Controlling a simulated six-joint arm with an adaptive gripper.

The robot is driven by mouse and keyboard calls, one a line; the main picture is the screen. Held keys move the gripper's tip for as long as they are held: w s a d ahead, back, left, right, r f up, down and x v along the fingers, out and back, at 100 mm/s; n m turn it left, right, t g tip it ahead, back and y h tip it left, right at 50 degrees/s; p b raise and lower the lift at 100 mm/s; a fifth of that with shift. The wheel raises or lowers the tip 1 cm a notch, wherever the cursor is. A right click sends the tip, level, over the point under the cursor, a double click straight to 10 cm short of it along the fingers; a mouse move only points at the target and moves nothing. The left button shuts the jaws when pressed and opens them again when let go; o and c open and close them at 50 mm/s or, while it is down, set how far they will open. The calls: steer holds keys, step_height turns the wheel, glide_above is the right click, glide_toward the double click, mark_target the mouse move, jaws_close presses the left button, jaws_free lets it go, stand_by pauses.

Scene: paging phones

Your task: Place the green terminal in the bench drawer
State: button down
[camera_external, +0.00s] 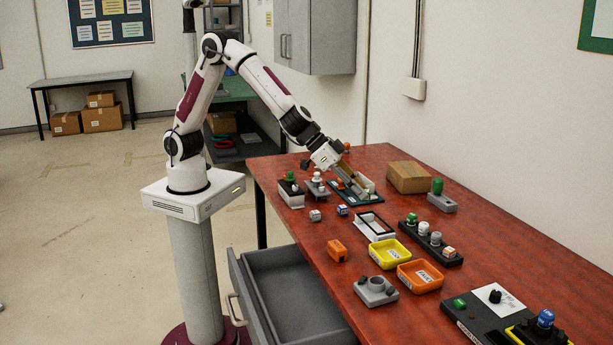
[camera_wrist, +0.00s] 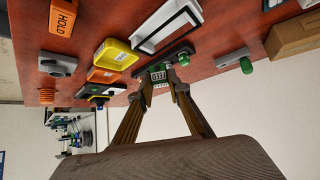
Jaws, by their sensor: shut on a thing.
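My gripper (camera_external: 363,188) reaches down at the back of the red bench, by a dark blue-green tray (camera_external: 374,201). In the wrist view its fingers (camera_wrist: 160,78) are shut on a small block with a pale keypad-like face and green edges, which appears to be the green terminal (camera_wrist: 158,73). The fingers hide part of it, and whether it touches anything below is unclear. The grey bench drawer (camera_external: 290,285) is pulled open at the bench's left side, and its visible inside is empty.
Yellow (camera_external: 390,254) and orange (camera_external: 420,276) trays, a white frame (camera_external: 375,226) and a black rack (camera_external: 430,242) stand mid-bench. A wooden box (camera_external: 408,177) and a grey block with a green knob (camera_external: 441,201) stand behind.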

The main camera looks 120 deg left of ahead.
steer(key=s+d+f, duration=0.6)
steer(key=d, duration=0.4)
steer(key=s+d+f, duration=0.5)
steer(key=d, duration=0.5)
steer(key=s+a+f+n+g+y, duration=0.1)
steer(key=s+f+n+g+y, duration=0.1)
steer(key=s+f+n+y, duration=0.1)
steer(key=shift+s+a+f+n+y, duration=0.15)
steer(key=shift+s+a+n+y, duration=0.2)
steer(key=shift+s+n+y, duration=0.85)
steer(key=shift+s+f+n+h, duration=0.1)
steer(key=shift+s+n+h, duration=0.1)
steer(key=shift+n+h, duration=0.3)
glide_toward(294, 284)
steer(key=shift+w+a+r, duration=0.2)
steer(key=shift+w+a, duration=0.25)
steer(key=shift+w, duration=0.15)
steer(key=shift+w+a+r, duration=0.25)
steer(key=shift+w+a, duration=0.2)
steer(key=shift+w, duration=0.15)
steer(key=shift+f, duration=0.1)
steer(key=shift+f, duration=1.8)
